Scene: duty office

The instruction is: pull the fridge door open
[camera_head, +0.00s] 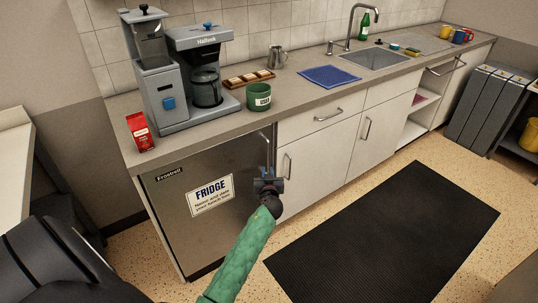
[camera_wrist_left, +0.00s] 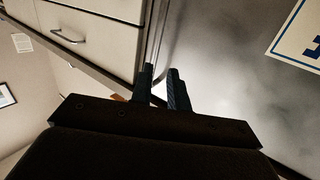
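The fridge (camera_head: 165,210) is a dark steel front under the left end of the counter, with a white FRIDGE sign (camera_head: 210,194). Its door looks shut. The upright metal door handle (camera_head: 267,143) is near the door's right edge. My left gripper (camera_head: 267,175) is at the lower part of the handle. In the left wrist view its two dark fingers (camera_wrist_left: 161,88) stand close together on either side of the handle (camera_wrist_left: 166,50), with only a narrow gap; the contact itself is hidden. The steel door (camera_wrist_left: 225,75) fills the right of that view. My right gripper is not in view.
White cabinets (camera_head: 320,152) adjoin the fridge on the right. A black mat (camera_head: 385,235) lies on the otherwise clear floor in front. A coffee machine (camera_head: 200,75), red packet (camera_head: 140,132) and green mug (camera_head: 258,97) stand on the counter above. A white table (camera_head: 14,175) is at left.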

